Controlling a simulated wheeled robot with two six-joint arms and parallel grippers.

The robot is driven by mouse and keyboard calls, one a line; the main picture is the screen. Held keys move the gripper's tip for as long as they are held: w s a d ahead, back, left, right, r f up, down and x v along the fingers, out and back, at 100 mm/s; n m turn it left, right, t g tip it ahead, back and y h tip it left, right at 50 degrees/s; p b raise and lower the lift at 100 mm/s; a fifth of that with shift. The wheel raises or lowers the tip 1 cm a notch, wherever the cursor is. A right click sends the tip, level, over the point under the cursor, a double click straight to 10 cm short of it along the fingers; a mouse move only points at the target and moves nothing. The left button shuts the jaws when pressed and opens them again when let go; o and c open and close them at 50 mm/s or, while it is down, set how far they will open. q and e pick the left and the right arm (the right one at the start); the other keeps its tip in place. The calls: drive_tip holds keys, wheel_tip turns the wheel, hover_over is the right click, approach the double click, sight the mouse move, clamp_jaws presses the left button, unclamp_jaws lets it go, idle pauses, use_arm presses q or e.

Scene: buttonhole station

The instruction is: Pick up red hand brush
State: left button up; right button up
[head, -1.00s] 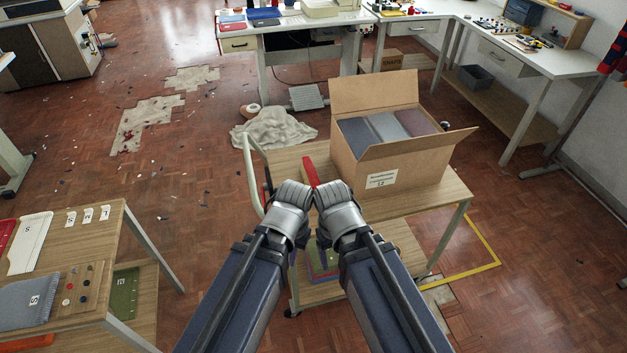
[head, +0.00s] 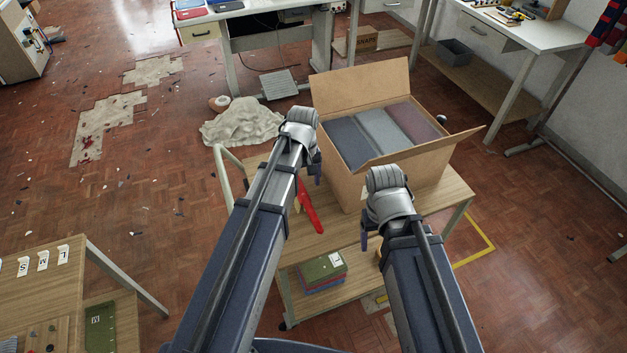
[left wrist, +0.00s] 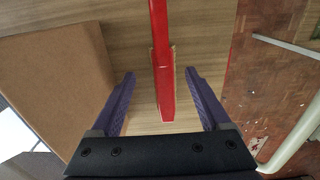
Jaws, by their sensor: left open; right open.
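The red hand brush (head: 309,208) lies on the top of the wooden cart (head: 339,232), just right of my left forearm in the head view. Part of it is hidden behind that arm. In the left wrist view the red brush (left wrist: 161,60) runs from the top edge down between the fingers, with pale bristles showing at its sides. My left gripper (left wrist: 160,95) is open, its purple fingers on either side of the brush and apart from it. In the head view my left gripper (head: 316,172) is above the cart. My right gripper (head: 372,240) is open and empty near the cardboard box.
An open cardboard box (head: 350,189) with folded cloths fills the cart's right side; it shows in the left wrist view (left wrist: 55,80). A curved cart handle (head: 222,172) rises at the left. The cart's lower shelf holds stacked folded items (head: 322,271).

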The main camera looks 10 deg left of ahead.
sight(304, 196)
use_arm(q)
drive_tip(key=shift+w, duration=0.15)
wheel_tip(304, 196, down, 3)
drive_tip(key=b, duration=0.2)
drive_tip(key=shift+r+b, duration=0.1)
drive_tip(key=shift+b, duration=0.3)
drive_tip(key=f+b, duration=0.5)
drive_tip(key=shift+a+f, duration=0.1)
drive_tip(key=shift+a, duration=0.15)
clamp_jaws()
idle(0.4)
